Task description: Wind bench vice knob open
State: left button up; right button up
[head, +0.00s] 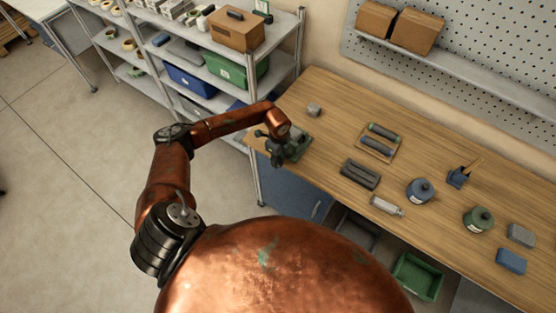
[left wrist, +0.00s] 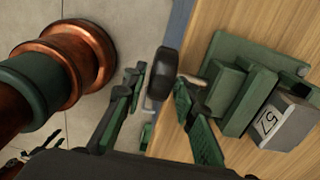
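The green bench vice (head: 299,147) is at the near left corner of the wooden bench. The left wrist view shows its green jaws (left wrist: 238,98) with a grey block carrying a numbered white label (left wrist: 285,120) at them. The black round knob (left wrist: 164,72) sticks out past the bench edge, on the side away from the block. My left gripper (left wrist: 160,88) is open, with one green finger on either side of the knob, near its lower part. A gap shows on the left; contact on the right cannot be told. In the head view my left gripper (head: 273,146) is beside the vice. My right gripper is not seen.
Metal shelving (head: 290,40) stands behind my left arm.

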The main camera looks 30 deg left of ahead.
pick_arm(q)
grip_shut()
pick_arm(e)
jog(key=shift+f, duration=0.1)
